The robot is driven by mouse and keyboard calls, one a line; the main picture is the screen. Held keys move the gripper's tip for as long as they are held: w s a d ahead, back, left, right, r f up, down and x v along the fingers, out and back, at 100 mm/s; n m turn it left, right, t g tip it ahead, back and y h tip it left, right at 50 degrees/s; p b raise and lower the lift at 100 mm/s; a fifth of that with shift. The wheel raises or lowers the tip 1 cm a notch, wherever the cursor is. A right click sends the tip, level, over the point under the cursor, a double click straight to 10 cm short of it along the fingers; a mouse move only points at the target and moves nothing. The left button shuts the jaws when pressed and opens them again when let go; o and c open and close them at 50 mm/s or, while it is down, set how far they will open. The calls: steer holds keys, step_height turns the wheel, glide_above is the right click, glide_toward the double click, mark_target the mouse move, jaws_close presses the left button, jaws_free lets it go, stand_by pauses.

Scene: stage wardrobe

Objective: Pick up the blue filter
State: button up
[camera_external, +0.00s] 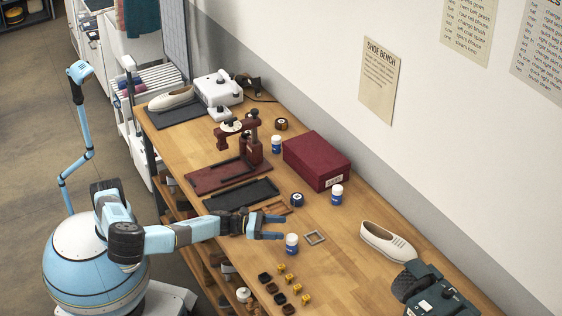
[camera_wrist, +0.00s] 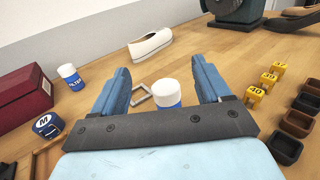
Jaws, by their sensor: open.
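A blue jar with a white lid and a label that seems to read "FILTER" (camera_wrist: 70,78) stands upright beside the red box; it also shows in the outside view (camera_external: 336,196). A similar blue jar with a white lid (camera_external: 291,244) stands close to my gripper (camera_external: 281,228). In the wrist view this jar (camera_wrist: 167,97) appears between the two open blue fingers (camera_wrist: 161,78), its lower part hidden by the gripper body; its label cannot be read. I cannot tell whether a finger touches it. My gripper is open and empty, low over the bench.
A third blue jar (camera_external: 276,144) stands left of the red box (camera_external: 318,160). A blue round tin marked M (camera_external: 298,199), a small square frame (camera_external: 315,238), a white shoe (camera_external: 388,242), yellow numbered cubes (camera_external: 292,268) and dark trays (camera_external: 270,288) lie around the wooden bench.

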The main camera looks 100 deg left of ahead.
mark_target(292, 244)
step_height(292, 244, down, 7)
steer(key=shift+f, duration=0.1)
steer(key=shift+w+a+f, duration=0.2)
steer(key=shift+w, duration=0.6)
steer(key=shift+w+a, duration=0.2)
steer(key=shift+w, duration=1.25)
steer(key=shift+w+a, duration=0.2)
steer(key=shift+w, duration=1.25)
steer(key=shift+c, duration=0.2)
steer(key=c, duration=1)
